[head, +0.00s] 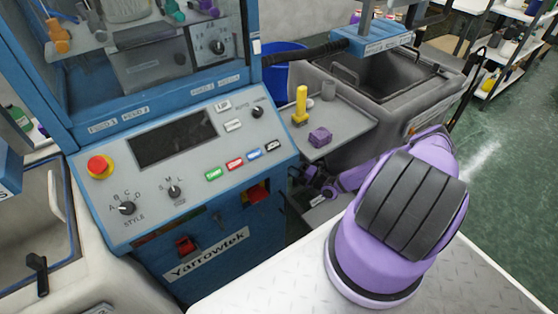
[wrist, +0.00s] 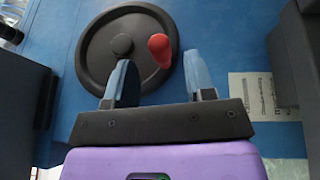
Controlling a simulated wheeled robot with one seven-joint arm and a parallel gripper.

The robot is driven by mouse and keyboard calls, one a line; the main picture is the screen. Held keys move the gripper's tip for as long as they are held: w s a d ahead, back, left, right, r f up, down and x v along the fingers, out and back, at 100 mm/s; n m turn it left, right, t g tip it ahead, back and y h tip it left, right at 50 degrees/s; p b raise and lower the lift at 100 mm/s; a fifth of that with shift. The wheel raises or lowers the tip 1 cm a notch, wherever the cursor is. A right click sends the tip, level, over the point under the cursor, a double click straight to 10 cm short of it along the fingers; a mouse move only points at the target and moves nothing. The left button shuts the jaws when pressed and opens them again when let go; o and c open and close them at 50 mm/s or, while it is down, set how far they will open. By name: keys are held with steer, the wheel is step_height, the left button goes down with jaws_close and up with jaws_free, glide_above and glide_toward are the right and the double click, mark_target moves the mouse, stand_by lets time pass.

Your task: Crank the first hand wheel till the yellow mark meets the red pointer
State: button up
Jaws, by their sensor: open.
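In the wrist view a round black hand wheel (wrist: 97,55) is mounted on a blue panel. It has a dark hub (wrist: 121,44) and a red crank knob (wrist: 160,48) to the right of the hub. My gripper (wrist: 160,80) is open, with its two blue fingers apart and pointing at the wheel. The red knob appears between the fingertips, nearer the right one; I cannot tell whether it is touched. The left finger overlaps the wheel's lower part. I see no yellow mark or red pointer on the wheel. The head view does not show the wheel clearly.
A blue-grey control panel (head: 228,117) stands at left. A grey tray (head: 345,124) beside it holds a yellow object (head: 300,105) and a purple block (head: 320,138). A grey bin (head: 400,82) stands behind. A white label (wrist: 252,97) is right of the wheel.

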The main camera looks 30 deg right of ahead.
steer(key=x, duration=0.6)
steer(key=shift+w+a, duration=0.25)
steer(key=shift+w, duration=0.1)
steer(key=shift+c, duration=0.3)
jaws_close()
